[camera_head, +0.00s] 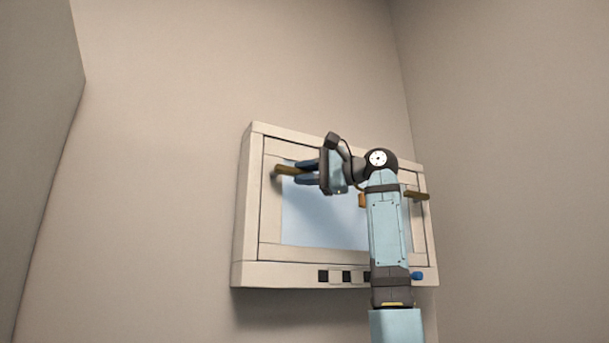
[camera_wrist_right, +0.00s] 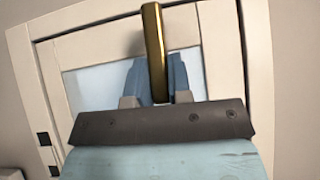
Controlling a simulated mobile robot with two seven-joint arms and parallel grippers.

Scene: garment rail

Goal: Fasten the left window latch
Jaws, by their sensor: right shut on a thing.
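The window (camera_head: 246,200) is a cream frame with a pale blue pane, mounted on the wall. The left latch (camera_head: 288,170) is a brown-gold handle at the upper left of the pane, lying roughly sideways. My right gripper (camera_head: 306,172) is at this latch, its blue fingers on either side of the handle's end. In the right wrist view the brass handle (camera_wrist_right: 153,45) runs down between the fingers (camera_wrist_right: 158,80), which are shut on it. The right latch (camera_head: 417,196) is at the window's right side, partly hidden by my right arm. My left gripper is out of view.
Several black squares (camera_head: 346,277) sit along the lower ledge, and a blue knob (camera_head: 416,276) is at its right end. A side wall (camera_head: 500,170) stands right of the window. The wall left of the window is bare.

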